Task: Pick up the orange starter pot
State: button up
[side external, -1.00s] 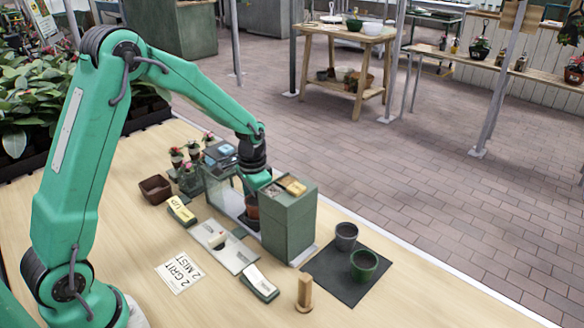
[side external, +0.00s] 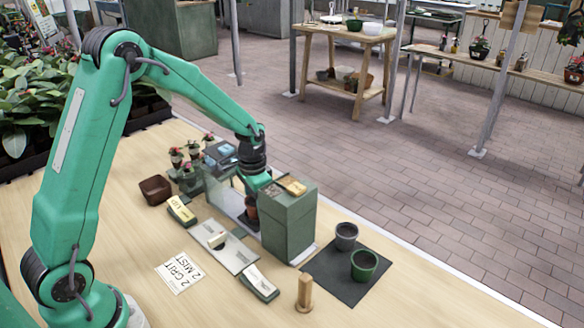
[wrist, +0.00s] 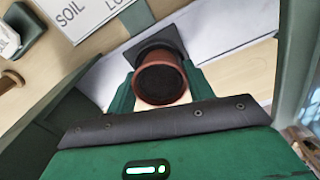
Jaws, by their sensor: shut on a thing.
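The orange starter pot (wrist: 160,82), a terracotta-coloured pot with dark soil inside, sits between the two green fingers of my gripper (wrist: 160,90) in the wrist view. The fingers are shut on it from both sides. In the side view the pot (side external: 251,207) shows as a small reddish shape under my gripper (side external: 256,186), in the gap beside the tall green box. A dark square pad lies below the pot (wrist: 150,38). Whether the pot is clear of the pad is hard to tell.
The tall green box (side external: 288,222) stands close on the right of my gripper, and a clear-sided station (side external: 220,186) on the left. A grey pot (side external: 346,235) and a green pot (side external: 364,265) stand on a dark mat. A wooden peg (side external: 304,294) stands at the front.

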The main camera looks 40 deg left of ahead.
jog(key=shift+r, duration=0.1)
notch_tip(320, 180, up, 10)
dwell(0.6)
dwell(0.5)
notch_tip(320, 180, up, 11)
jog(key=d+n, duration=1.2)
jog(key=d, duration=1.1)
notch_tip(320, 180, down, 16)
jog(key=shift+s+a+r, duration=0.15)
jog(key=shift+s+a, duration=0.1)
jog(key=shift+a, duration=0.05)
